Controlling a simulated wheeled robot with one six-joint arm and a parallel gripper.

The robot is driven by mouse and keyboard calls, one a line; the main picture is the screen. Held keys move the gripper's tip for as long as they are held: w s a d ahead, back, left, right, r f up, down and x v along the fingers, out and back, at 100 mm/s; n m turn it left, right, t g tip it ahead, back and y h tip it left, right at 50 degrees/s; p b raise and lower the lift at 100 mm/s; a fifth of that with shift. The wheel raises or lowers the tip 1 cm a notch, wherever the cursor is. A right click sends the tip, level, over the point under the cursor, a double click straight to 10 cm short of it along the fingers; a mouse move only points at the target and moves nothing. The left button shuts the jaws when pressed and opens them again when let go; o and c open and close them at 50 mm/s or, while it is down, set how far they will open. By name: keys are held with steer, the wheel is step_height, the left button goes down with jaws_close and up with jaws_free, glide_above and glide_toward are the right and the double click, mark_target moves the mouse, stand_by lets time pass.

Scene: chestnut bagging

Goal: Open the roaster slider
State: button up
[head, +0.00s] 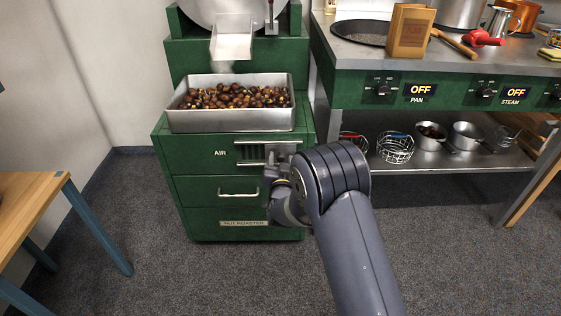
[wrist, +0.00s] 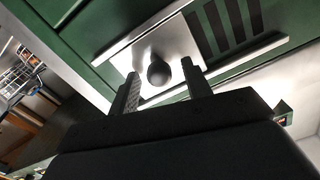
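The green nut roaster (head: 190,205) stands ahead, with the AIR slider (head: 283,147) on its front below the tray. In the wrist view the slider is a bright metal plate (wrist: 180,40) in rails, with a dark round knob (wrist: 158,73). Several dark vent slots show beside the plate, on its right in that view. My gripper (wrist: 162,72) is open, with one finger on each side of the knob and visible gaps between. In the head view my gripper (head: 273,168) is at the slider, and my wrist partly hides the area; the knob is hard to make out.
A metal tray of chestnuts (head: 235,120) sits on the roaster under the chute (head: 232,45). A drawer handle (head: 238,194) is below the slider. A green cooking counter (head: 450,91) stands right, with a lower shelf (head: 465,158). A wooden table (head: 28,215) is left; floor between is clear.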

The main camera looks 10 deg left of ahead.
steer(key=shift+s, duration=0.1)
steer(key=p+v, duration=0.2)
steer(key=v, duration=0.8)
steer(key=shift+s, duration=0.3)
steer(key=b+x, duration=0.2)
steer(key=x, duration=0.8)
steer(key=shift+w+f, duration=0.1)
steer(key=shift+w, duration=0.4)
steer(key=shift+s+a+p, duration=0.25)
steer(key=shift+a+p, duration=0.05)
steer(key=shift+a, duration=0.45)
steer(key=shift+d, duration=0.1)
